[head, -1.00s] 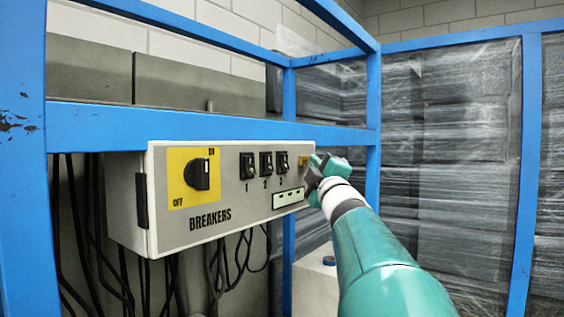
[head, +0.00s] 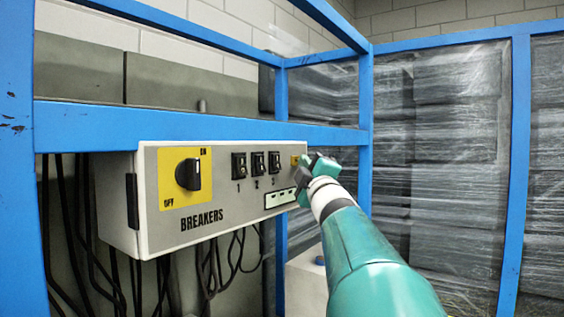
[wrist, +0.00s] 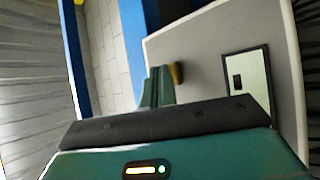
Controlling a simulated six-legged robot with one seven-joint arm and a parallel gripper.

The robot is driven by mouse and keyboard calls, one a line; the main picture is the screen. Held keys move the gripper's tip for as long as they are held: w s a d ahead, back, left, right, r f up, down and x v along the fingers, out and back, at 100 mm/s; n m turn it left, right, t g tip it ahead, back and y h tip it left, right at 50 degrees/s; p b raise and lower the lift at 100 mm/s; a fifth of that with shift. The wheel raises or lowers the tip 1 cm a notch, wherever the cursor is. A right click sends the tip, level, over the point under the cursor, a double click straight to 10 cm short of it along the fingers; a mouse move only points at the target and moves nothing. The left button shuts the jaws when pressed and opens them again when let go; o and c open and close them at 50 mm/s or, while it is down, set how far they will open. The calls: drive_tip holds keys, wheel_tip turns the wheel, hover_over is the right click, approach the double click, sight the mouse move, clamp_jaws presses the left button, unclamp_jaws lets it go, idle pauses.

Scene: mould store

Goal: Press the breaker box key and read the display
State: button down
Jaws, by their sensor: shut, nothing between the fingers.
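The pale grey breaker box (head: 235,215) hangs on the blue frame, its front marked BREAKERS. A small yellow key (head: 296,160) sits near its upper right corner, and it also shows in the wrist view (wrist: 177,74). The display (head: 281,198) is a pale dark-framed panel below the key. It shows a few small dark marks, and one dark block shows in the wrist view (wrist: 249,80); I cannot read a value. My gripper (head: 303,172) is shut and empty, its tips close beside the key. I cannot tell whether they touch it.
A yellow-backed rotary switch (head: 188,175) and black toggles numbered 1, 2 and 3 (head: 257,164) are on the box front. A blue rail (head: 180,124) runs just above the box. Dark cables (head: 215,270) hang below. Wrapped stacks (head: 455,150) stand behind blue posts at right.

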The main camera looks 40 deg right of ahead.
drive_tip(key=shift+s+d, duration=0.2)
drive_tip(key=shift+s, duration=0.5)
drive_tip(key=shift+s+d, duration=0.2)
drive_tip(key=shift+s, duration=0.6)
drive_tip(key=shift+s+d, duration=0.25)
drive_tip(key=shift+s, duration=0.5)
drive_tip(key=shift+s+d, duration=0.2)
drive_tip(key=shift+s, duration=0.6)
